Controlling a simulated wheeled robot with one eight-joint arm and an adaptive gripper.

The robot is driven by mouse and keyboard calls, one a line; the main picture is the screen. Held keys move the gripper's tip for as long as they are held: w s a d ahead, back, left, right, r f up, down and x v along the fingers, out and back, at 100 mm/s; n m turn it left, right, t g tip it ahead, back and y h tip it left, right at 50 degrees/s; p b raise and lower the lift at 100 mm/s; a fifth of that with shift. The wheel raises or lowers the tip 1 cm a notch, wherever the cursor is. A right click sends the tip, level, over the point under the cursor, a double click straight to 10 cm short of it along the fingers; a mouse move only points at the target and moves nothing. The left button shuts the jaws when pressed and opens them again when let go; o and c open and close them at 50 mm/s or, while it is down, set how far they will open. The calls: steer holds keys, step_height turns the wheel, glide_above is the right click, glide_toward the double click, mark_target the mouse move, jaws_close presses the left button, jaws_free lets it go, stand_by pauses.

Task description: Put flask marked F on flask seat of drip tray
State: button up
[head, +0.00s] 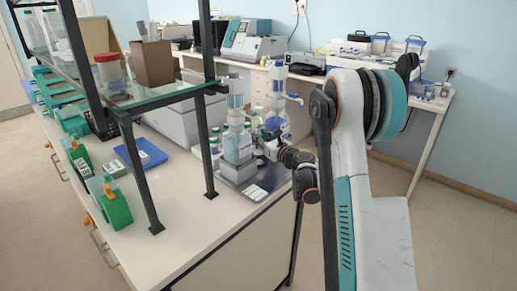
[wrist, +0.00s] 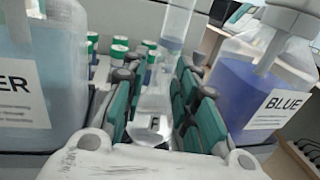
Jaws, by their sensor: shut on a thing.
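The flask marked F (wrist: 155,103) is clear glass with a letter F on its body and a neck rising upward in the wrist view. My gripper (wrist: 158,88) has its green-padded fingers on both sides of the flask and is shut on it. In the head view my gripper (head: 272,138) is at the bench's right end, between the two large bottles; the flask cannot be made out there. A grey metal tray (head: 236,171), which may be the drip tray, lies under the left bottle. Its flask seat cannot be made out.
A clear bottle with a label ending in ER (wrist: 60,80) stands close left of my gripper, and a bottle labelled BLUE (wrist: 238,90) close right. Several green-capped vials (wrist: 118,50) stand behind. A glass shelf (head: 165,92) on dark posts rises left.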

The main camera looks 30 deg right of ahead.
steer(key=shift+f+b, duration=0.7)
steer(key=shift+f, duration=1.25)
steer(key=shift+f, duration=0.25)
steer(key=o, duration=1.1)
steer(key=shift+r, duration=0.25)
steer(key=s+p, duration=0.1)
steer(key=s, duration=0.3)
steer(key=s+d+p, duration=0.1)
steer(key=s, duration=0.3)
steer(key=s+d+p, duration=0.1)
steer(key=s, duration=0.3)
steer(key=shift+p, duration=0.3)
steer(key=shift+w, duration=0.1)
